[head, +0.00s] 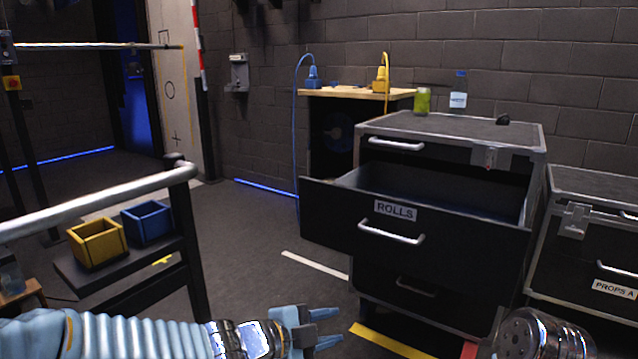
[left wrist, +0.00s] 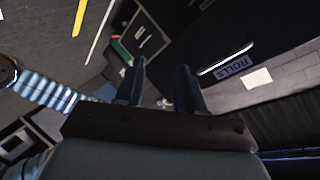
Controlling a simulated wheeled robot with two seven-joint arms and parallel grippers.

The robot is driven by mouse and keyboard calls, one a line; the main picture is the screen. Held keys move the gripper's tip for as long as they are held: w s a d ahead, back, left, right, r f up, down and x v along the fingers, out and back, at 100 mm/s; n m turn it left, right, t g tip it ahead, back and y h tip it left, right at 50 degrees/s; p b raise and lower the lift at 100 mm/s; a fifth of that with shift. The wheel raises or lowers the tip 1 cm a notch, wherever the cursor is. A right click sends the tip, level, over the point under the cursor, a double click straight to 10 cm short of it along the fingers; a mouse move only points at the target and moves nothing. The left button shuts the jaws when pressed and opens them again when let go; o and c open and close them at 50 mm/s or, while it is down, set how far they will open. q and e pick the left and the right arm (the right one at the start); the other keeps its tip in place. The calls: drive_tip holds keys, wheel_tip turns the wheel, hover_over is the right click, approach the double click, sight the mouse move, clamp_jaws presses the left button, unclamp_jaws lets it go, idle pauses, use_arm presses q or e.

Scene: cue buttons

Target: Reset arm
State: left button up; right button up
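My left gripper (head: 322,328) reaches in from the lower left in the head view, fingers pointing right, below and in front of the drawer cabinet. Its two fingers are apart with nothing between them; the left wrist view shows the same gap (left wrist: 160,88). My right arm shows only as a rounded dark and metallic part at the bottom right of the head view; its gripper fingers are out of sight. The ROLLS drawer (head: 336,222) is pulled out of the cabinet, and it also shows in the left wrist view (left wrist: 208,48). The visible part of its inside looks empty.
A metal railing (head: 100,203) crosses the left. A yellow bin (head: 97,243) and a blue bin (head: 147,223) sit on a low platform. A green jar (head: 422,101) stands on the cabinet top. A PROPS A case (head: 590,250) is at right. Floor between railing and drawer is clear.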

use_arm(q)
drive_tip(key=s+a+f+n+g+y+p, duration=0.1)
drive_tip(key=a+f+n+y, duration=0.15)
drive_tip(key=f+n, duration=0.4)
drive_tip(key=s+a+f+n+g+y, duration=0.1)
drive_tip(key=a+f+n, duration=0.2)
drive_tip(key=f, duration=0.7)
drive_tip(key=s+a+f+n+g+y+p, duration=0.1)
drive_tip(key=s+a+f+n, duration=0.1)
drive_tip(key=f+n, duration=0.45)
drive_tip(key=s+a+f+n+g+y, duration=0.1)
drive_tip(key=s+a+f+n+g, duration=0.1)
drive_tip(key=s+f, duration=0.4)
drive_tip(key=s+a+f+n+g+y, duration=0.1)
drive_tip(key=s+a+f+n+g, duration=0.1)
drive_tip(key=s+f+n, duration=0.3)
wheel_tip(320, 180, down, 4)
drive_tip(key=shift+s+a+r+g+p, duration=0.15)
drive_tip(key=shift+s+a+g+p, duration=0.45)
drive_tip(key=shift+s, duration=0.65)
drive_tip(key=shift+a, duration=0.15)
